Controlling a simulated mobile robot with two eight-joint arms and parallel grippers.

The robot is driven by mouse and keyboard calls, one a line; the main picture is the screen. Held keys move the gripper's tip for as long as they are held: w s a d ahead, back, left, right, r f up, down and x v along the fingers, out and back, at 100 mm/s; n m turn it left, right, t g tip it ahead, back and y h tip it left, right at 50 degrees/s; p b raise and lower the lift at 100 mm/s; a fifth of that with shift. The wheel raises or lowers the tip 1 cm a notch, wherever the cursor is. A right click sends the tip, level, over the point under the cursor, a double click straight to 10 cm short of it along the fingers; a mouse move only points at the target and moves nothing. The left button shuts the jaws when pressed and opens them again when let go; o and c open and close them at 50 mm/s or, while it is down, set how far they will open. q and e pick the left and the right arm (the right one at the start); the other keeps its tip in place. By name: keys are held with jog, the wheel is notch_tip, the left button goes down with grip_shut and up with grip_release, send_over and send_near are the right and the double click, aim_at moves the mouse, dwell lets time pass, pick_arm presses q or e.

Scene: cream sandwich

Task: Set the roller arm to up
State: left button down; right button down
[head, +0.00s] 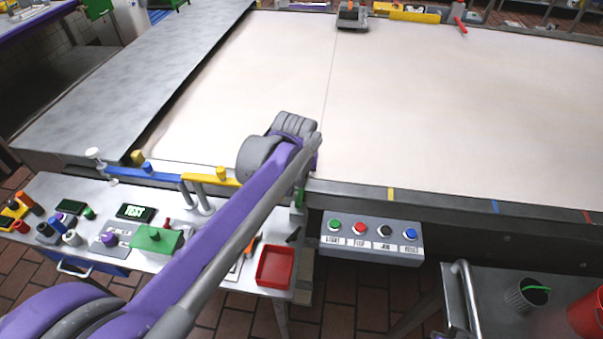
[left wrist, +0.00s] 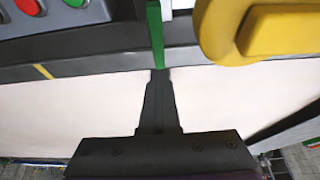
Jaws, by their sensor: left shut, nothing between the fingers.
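No part is labelled as the roller arm, so I cannot tell for sure which it is. A short green bar (head: 299,198) stands at the near edge of the belt, just left of the button box. In the left wrist view the green bar (left wrist: 154,30) runs straight ahead of my left gripper (left wrist: 160,76). That gripper is shut and empty, its tips at or very near the bar's end; contact is unclear. In the head view my left arm hides its fingers. A yellow bent handle (head: 212,179) lies left of the green bar. My right gripper is not in view.
A button box (head: 371,238) hangs from the belt's near edge. The wide pale belt (head: 440,110) is mostly clear. A side table holds a red tray (head: 275,266) and a green block (head: 157,239). A blue bar (head: 142,174) lies along the edge. A red lever (head: 461,25) stands far right.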

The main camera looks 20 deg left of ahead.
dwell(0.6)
pick_arm(q)
jog(key=c, duration=0.8)
grip_release()
jog(key=v, duration=1)
jog(key=shift+r+p, duration=0.35)
jog(key=shift+r, duration=0.05)
jog(key=shift+s, duration=0.15)
